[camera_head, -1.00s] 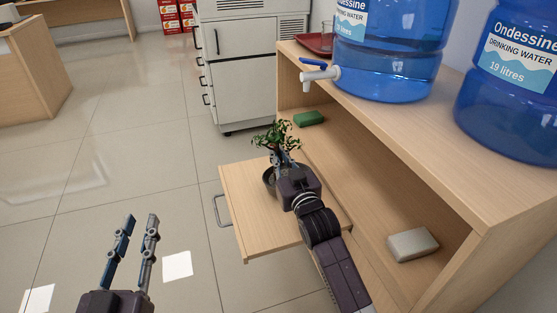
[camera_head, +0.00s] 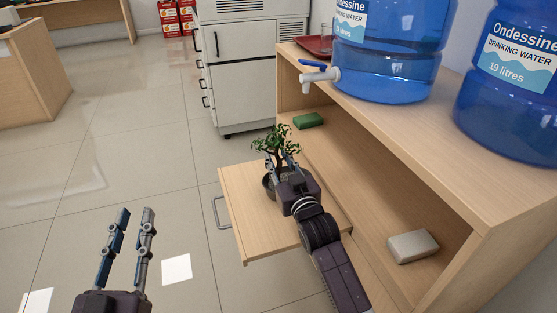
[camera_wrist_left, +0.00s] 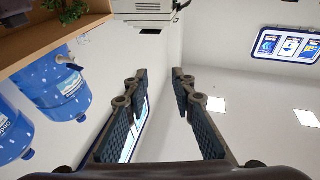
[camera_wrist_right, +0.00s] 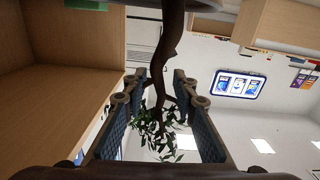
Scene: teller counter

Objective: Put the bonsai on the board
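The bonsai (camera_head: 277,145), green leaves on a dark trunk in a dark pot, stands upright on the light wooden pull-out board (camera_head: 262,228), near its far end. My right gripper (camera_head: 280,165) is at the trunk from the near side, its fingers apart on either side of it. In the right wrist view the trunk (camera_wrist_right: 170,45) runs between the open fingers with a gap visible. The pot is partly hidden behind the gripper. My left gripper (camera_head: 128,218) is open and empty above the floor to the left.
The board projects from a wooden shelf unit (camera_head: 430,170) with large blue water bottles (camera_head: 385,60) on top. A green block (camera_head: 308,121) and a pale block (camera_head: 412,246) lie on its lower shelf. A grey cabinet (camera_head: 245,75) stands behind. The floor left of the board is clear.

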